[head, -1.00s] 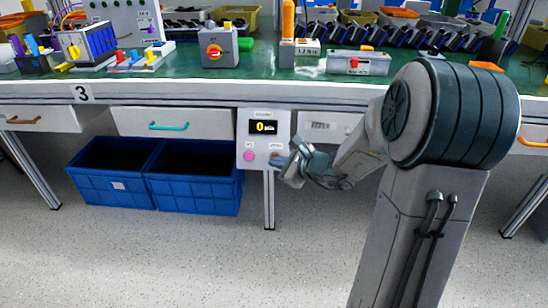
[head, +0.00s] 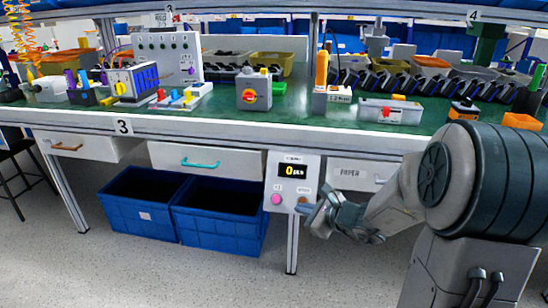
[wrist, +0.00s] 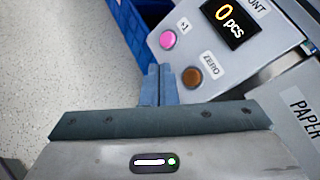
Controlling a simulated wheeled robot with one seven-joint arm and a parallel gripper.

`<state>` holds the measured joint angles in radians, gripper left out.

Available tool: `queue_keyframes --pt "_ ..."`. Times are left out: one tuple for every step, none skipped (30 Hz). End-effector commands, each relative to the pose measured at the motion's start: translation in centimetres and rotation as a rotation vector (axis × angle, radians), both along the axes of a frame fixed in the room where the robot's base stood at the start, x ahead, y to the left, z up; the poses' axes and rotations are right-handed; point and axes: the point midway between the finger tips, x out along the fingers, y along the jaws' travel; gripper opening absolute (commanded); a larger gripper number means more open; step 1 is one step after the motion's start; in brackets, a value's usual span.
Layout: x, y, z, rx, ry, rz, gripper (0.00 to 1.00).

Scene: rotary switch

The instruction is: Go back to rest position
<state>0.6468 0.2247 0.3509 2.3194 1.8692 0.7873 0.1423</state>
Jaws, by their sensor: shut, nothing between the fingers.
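My gripper (head: 313,210) is shut and empty. It sits just in front of the lower right part of a grey counter panel (head: 308,167). The panel has a display reading 0 pcs (head: 293,171), a pink button (head: 277,199) and a brown button. In the wrist view my gripper's fingertips (wrist: 159,82) are together, left of the brown ZERO button (wrist: 191,77) and below the pink button (wrist: 168,39). I cannot tell whether the fingers touch the panel.
The green bench top (head: 222,116) carries several devices. Two blue crates (head: 212,225) stand on the floor below it, left of the panel. A drawer with a teal handle (head: 200,163) is above them. A drawer marked PAPER (head: 353,172) is right of the panel. The floor in front is clear.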

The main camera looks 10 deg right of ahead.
Motion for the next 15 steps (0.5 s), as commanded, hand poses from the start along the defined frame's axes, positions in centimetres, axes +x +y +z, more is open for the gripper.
queue_keyframes --pt "-0.2 0.4 0.9 -0.014 -0.004 0.018 0.00" --pt "-0.4 0.7 1.5 -0.027 -0.007 0.035 0.00" --pt "-0.8 1.2 2.4 -0.051 -0.012 0.065 0.00" --pt "-1.2 1.7 3.2 -0.072 -0.016 0.092 0.00" --pt "-1.6 2.2 4.1 -0.096 -0.020 0.125 0.00" --pt "-2.3 3.0 5.4 -0.136 -0.027 0.173 0.00" --pt "-2.9 3.6 6.3 -0.167 -0.033 0.213 0.00" --pt "-3.6 4.2 7.3 -0.200 -0.038 0.253 0.00" --pt "-4.4 4.9 8.5 -0.245 -0.045 0.309 0.00" --pt "-5.1 5.4 9.3 -0.279 -0.052 0.349 0.00" --pt "-5.8 5.8 10.1 -0.313 -0.058 0.391 0.00" --pt "-6.7 6.4 11.2 -0.357 -0.065 0.443 0.00" --pt "-7.4 6.7 12.1 -0.390 -0.071 0.483 0.00" --pt "-8.0 7.1 12.8 -0.423 -0.075 0.523 0.00" --pt "-9.0 7.5 13.9 -0.467 -0.083 0.575 0.00"
